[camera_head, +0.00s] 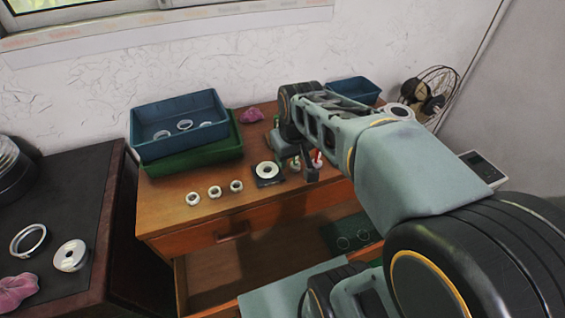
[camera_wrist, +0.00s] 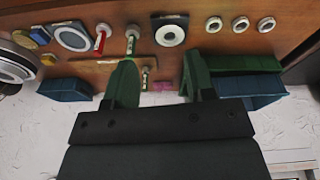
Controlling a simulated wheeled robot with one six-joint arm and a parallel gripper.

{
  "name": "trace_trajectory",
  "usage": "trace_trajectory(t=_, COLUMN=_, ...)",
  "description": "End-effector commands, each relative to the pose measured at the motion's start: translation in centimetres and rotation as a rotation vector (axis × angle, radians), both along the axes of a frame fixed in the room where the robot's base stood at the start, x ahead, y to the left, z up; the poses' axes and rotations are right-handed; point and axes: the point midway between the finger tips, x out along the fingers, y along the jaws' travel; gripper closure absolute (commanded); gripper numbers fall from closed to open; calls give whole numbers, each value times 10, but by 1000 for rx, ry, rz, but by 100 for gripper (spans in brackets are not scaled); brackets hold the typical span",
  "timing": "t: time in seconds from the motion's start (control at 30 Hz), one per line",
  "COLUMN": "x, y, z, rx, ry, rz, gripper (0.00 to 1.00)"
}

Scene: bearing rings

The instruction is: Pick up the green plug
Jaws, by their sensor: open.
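The green plug (camera_wrist: 131,44) stands on the wooden table in the wrist view, a small upright piece with a pale head. It also shows in the head view (camera_head: 295,164), small and partly crowded by my gripper. A similar red plug (camera_wrist: 100,40) stands just to its left in the wrist view, and also shows in the head view (camera_head: 317,159). My gripper (camera_wrist: 160,60) is open, with its green fingers apart and nothing held between them. The left finger's tip in the wrist view appears close to the green plug; whether they touch I cannot tell.
A black pad with a white ring (camera_head: 267,170) lies beside the plugs. Several rings, including one ring (camera_head: 215,192), sit near the table's front. A blue tray (camera_head: 150,151) rests on a green tray (camera_head: 190,163). A pink cloth (camera_head: 250,115) lies behind. A drawer stands open below.

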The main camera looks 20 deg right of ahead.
Motion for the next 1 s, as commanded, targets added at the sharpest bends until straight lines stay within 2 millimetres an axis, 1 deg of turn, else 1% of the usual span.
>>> trace_trajectory(t=0.03, x=23, y=-9, z=1, rx=-8, ry=31, rz=27, gripper=50)
trace_trajectory(t=0.13, x=61, y=-24, z=3, rx=-20, ry=83, rz=100, gripper=50)
trace_trajectory(t=0.2, x=84, y=-35, z=0, rx=-25, ry=117, rz=148, gripper=50)
trace_trajectory(t=0.3, x=113, y=-49, z=-6, rx=-27, ry=155, rz=209, gripper=50)
trace_trajectory(t=0.4, x=134, y=-62, z=-14, rx=-26, ry=186, rz=255, gripper=50)
trace_trajectory(t=0.5, x=148, y=-73, z=-21, rx=-24, ry=206, rz=286, gripper=50)
trace_trajectory(t=0.6, x=155, y=-79, z=-30, rx=-21, ry=218, rz=304, gripper=50)
trace_trajectory(t=0.73, x=158, y=-82, z=-52, rx=-19, ry=226, rz=311, gripper=50)
trace_trajectory(t=0.9, x=157, y=-83, z=-82, rx=-19, ry=225, rz=310, gripper=50)
trace_trajectory(t=1.0, x=157, y=-83, z=-96, rx=-19, ry=226, rz=309, gripper=50)
